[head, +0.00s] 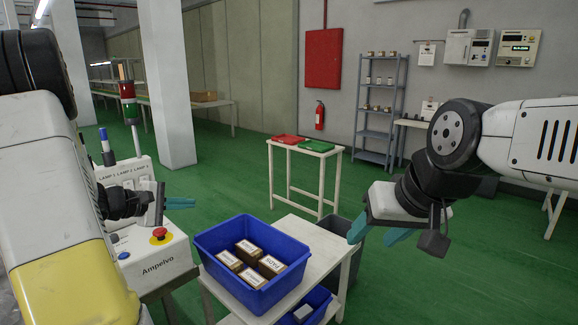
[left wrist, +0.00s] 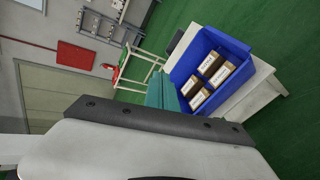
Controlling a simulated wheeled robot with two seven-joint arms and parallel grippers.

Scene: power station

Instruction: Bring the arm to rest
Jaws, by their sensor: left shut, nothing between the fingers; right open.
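My left gripper (head: 162,204) is shut and empty, its teal fingers together. It hangs in front of the white Ampelvo control box (head: 158,255), left of the blue crate. In the left wrist view its closed teal fingers (left wrist: 163,93) show beside the crate (left wrist: 240,50). My right gripper (head: 376,234) is open and empty, its teal fingers apart. It is in the air to the right of the white table, in front of a grey bin (head: 345,225). The forearm of my left arm fills the left edge of the head view.
The blue crate (head: 208,248) holds several brown boxes and stands on a white table (head: 318,243). A second blue bin (head: 318,304) sits below. A small table (head: 331,152) bears red and green trays. A red-topped button (head: 159,234) is on the control box. Green floor is clear behind.

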